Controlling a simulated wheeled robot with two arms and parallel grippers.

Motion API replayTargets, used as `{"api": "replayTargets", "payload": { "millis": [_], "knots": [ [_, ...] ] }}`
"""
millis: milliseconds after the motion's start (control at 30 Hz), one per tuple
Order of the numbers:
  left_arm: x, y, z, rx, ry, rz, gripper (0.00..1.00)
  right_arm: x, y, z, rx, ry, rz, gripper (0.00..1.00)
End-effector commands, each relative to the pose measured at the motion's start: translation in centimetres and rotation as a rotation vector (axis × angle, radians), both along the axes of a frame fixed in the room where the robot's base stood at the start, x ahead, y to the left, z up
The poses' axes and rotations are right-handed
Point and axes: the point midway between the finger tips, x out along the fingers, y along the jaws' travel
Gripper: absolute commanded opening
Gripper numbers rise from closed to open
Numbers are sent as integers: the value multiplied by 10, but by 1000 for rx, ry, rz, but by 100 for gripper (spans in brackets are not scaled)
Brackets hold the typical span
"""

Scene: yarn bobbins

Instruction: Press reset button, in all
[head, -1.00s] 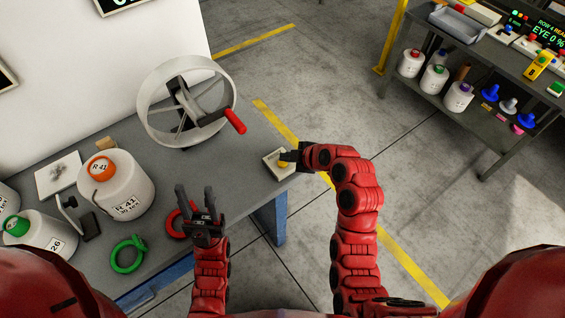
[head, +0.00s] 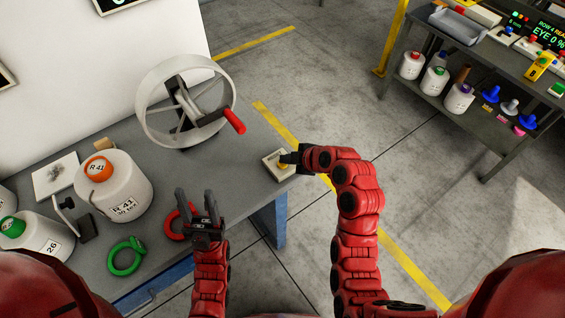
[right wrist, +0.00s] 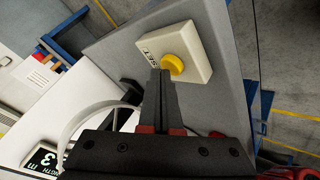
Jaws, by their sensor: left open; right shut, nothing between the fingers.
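The reset button is a round yellow cap (right wrist: 173,64) on a cream box (right wrist: 198,48) with dark lettering, seen in the right wrist view. In the head view the cream box (head: 271,159) sits at the right end of the grey workbench. My right gripper (head: 285,160) is shut and empty, its fingertips (right wrist: 160,76) right at the yellow cap. They partly cover the button in the head view; I cannot tell whether it is pressed down. My left gripper (head: 196,196) is open and empty above the bench's front edge.
A wheel with a red-handled crank (head: 234,121) stands behind on the bench (head: 150,165). White bobbins (head: 128,185), a green ring (head: 125,258) and a red ring (head: 173,224) are at left. A shelf cart (head: 490,125) stands far right across open floor.

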Motion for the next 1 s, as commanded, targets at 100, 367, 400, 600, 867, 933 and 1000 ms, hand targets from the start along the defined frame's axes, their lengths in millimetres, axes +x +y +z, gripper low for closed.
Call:
{"api": "replayTargets", "payload": {
  "millis": [100, 367, 400, 600, 867, 933, 1000],
  "knots": [
    [0, 0, -2, 0, 0, 0, 50, 0, 0, -2, 0, 0, 0, 0],
    [0, 0, -5, 0, 0, 0, 50, 0, 0, -4, 0, 0, 0, 0],
    [0, 0, -6, 0, 0, 0, 50, 0, 0, -4, 0, 0, 0, 0],
    [0, 0, -8, 0, 0, 0, 50, 0, 0, -6, 0, 1, 1, 0],
    [0, 0, -11, 0, 0, 0, 50, 0, 0, -8, -1, 1, 0, 0],
    [0, 0, -12, 0, 0, 0, 50, 0, 0, -9, -1, 1, 0, 0],
    [0, 0, -11, 0, 0, 0, 50, 0, 0, -8, -1, 1, 0, 0]
  ]
}}
